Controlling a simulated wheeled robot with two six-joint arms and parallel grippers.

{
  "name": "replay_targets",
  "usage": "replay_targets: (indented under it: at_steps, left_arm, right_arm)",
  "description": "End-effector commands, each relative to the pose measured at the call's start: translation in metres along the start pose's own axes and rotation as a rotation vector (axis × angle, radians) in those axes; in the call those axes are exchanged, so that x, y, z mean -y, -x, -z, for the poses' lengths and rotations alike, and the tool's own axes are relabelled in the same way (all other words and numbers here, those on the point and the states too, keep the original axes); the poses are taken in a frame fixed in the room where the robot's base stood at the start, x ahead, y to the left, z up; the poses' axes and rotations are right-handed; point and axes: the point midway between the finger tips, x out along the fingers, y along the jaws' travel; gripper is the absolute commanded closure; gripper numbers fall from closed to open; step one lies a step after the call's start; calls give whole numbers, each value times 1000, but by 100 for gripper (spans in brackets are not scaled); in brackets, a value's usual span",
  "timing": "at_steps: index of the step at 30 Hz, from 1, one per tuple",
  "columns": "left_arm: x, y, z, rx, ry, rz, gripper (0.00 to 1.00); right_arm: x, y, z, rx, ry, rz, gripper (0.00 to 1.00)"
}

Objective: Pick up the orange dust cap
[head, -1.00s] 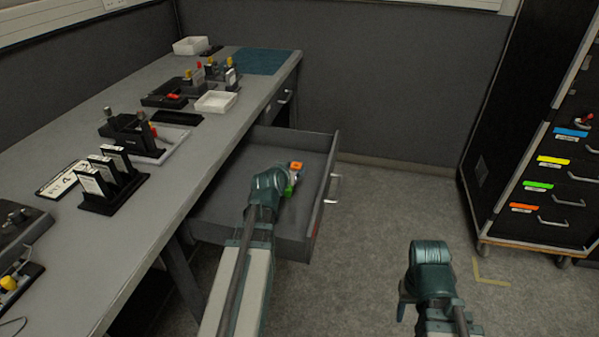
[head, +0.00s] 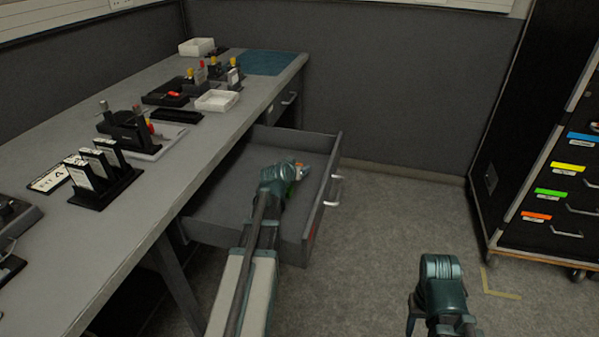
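A small orange piece (head: 300,165), which I take for the orange dust cap, shows at the far end of my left gripper (head: 291,177), inside the open drawer (head: 220,215). My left wrist hides most of it and the gripper's fingers. I cannot tell whether the fingers touch it or are shut. A bit of green (head: 291,189) shows beside the wrist; I cannot tell what it belongs to. My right gripper (head: 412,318) is low over the floor at the right, far from the drawer. Its fingers are mostly hidden.
The workbench (head: 150,225) above the drawer holds black card stands (head: 105,175), a black fixture (head: 128,130) and white trays (head: 217,101). A black cabinet (head: 510,150) with coloured drawer labels stands at the right. The floor between is clear.

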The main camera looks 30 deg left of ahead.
Motion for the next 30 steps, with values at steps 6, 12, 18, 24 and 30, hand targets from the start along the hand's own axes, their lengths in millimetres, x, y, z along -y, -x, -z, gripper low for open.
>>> replay_targets:
  at_steps: [6,12,18,24,30]
  left_arm:
    - [0,1,0,0,0,0,48]
    - [0,1,0,0,0,0,84]
    - [0,1,0,0,0,0,100]
    - [0,1,1,0,0,0,100]
    - [0,6,10,0,0,0,100]
  right_arm:
    - [0,1,0,0,0,0,50]
    - [0,1,0,0,0,0,50]
    - [0,1,0,0,0,0,50]
    - [0,1,0,0,0,0,50]
    - [-1,11,-1,0,-1,1,50]
